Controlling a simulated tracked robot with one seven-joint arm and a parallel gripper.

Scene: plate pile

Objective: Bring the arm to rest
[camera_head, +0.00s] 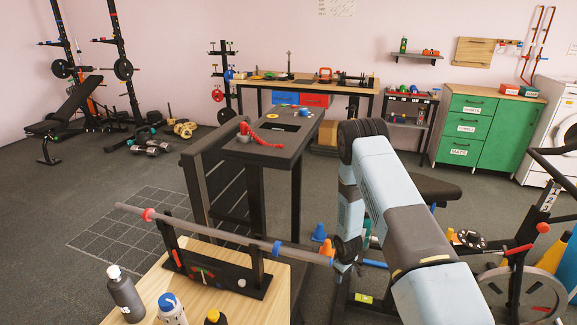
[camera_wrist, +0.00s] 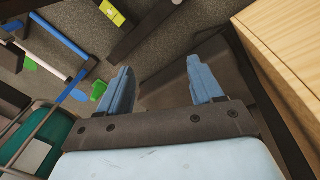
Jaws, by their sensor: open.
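My gripper (camera_wrist: 163,82) shows in the wrist view with its two light-blue fingers spread apart and nothing between them. It points down toward the dark floor and dark frame parts. In the head view my arm (camera_head: 393,190) rises from the lower right to a dark elbow and bends down beside the right end of a grey bar (camera_head: 210,232). The fingers are not clear in that view. The bar has a red collar and a blue collar and lies on a black stand (camera_head: 215,268) on a light wooden top (camera_head: 150,280).
A wooden edge (camera_wrist: 290,40) is close to the right of my gripper in the wrist view. A dark table (camera_head: 262,150) with a red coiled piece stands beyond the bar. Exercise equipment (camera_head: 520,290) fills the lower right. Open floor (camera_head: 120,190) lies at the left.

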